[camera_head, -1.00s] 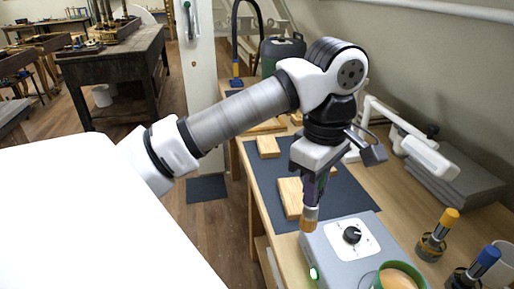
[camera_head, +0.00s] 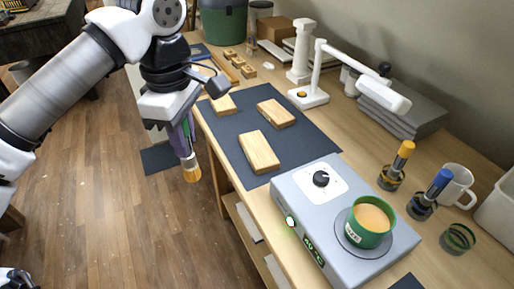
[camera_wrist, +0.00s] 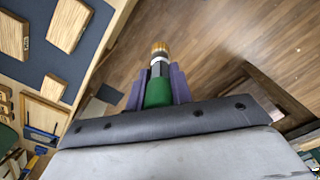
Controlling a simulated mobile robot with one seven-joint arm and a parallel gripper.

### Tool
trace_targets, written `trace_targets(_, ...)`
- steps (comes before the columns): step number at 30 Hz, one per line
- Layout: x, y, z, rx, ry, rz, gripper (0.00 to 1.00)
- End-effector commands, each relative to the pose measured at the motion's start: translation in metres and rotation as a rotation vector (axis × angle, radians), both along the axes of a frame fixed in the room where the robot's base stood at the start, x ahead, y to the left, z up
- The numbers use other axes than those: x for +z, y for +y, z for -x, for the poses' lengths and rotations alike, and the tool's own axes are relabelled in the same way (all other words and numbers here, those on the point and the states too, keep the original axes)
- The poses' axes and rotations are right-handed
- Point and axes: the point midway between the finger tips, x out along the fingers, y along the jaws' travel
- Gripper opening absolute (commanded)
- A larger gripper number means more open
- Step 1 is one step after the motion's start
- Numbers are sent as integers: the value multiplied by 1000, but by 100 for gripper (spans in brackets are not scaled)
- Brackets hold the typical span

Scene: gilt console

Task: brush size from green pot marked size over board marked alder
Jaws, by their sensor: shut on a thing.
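My gripper (camera_head: 181,138) is shut on a brush and holds it tip down, to the left of the bench edge in the head view. The brush (camera_head: 190,168) has tan bristles; the wrist view shows its green handle (camera_wrist: 159,93) between the purple fingers, with floor behind the bristles. The green pot (camera_head: 368,226) has a pale label and tan liquid inside, and sits on the grey heater at the right. Three wooden boards lie on a dark mat: a near one (camera_head: 259,152), a right one (camera_head: 276,113) and a left one (camera_head: 222,104). No board marking is legible.
The grey heater (camera_head: 300,190) stands at the bench's front. Yellow (camera_head: 402,158) and blue (camera_head: 436,187) handled brushes stand in holders beside an empty holder (camera_head: 458,238) and a white mug (camera_head: 457,184). A white lamp (camera_head: 380,92) is behind the mat.

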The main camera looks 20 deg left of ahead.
Motion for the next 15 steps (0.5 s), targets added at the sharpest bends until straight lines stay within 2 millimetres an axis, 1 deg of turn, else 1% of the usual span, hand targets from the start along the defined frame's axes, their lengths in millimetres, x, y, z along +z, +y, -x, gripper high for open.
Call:
trace_targets(12,0,0,0,0,0,0,0)
trace_targets(15,0,-1,-4,-1,0,2,0)
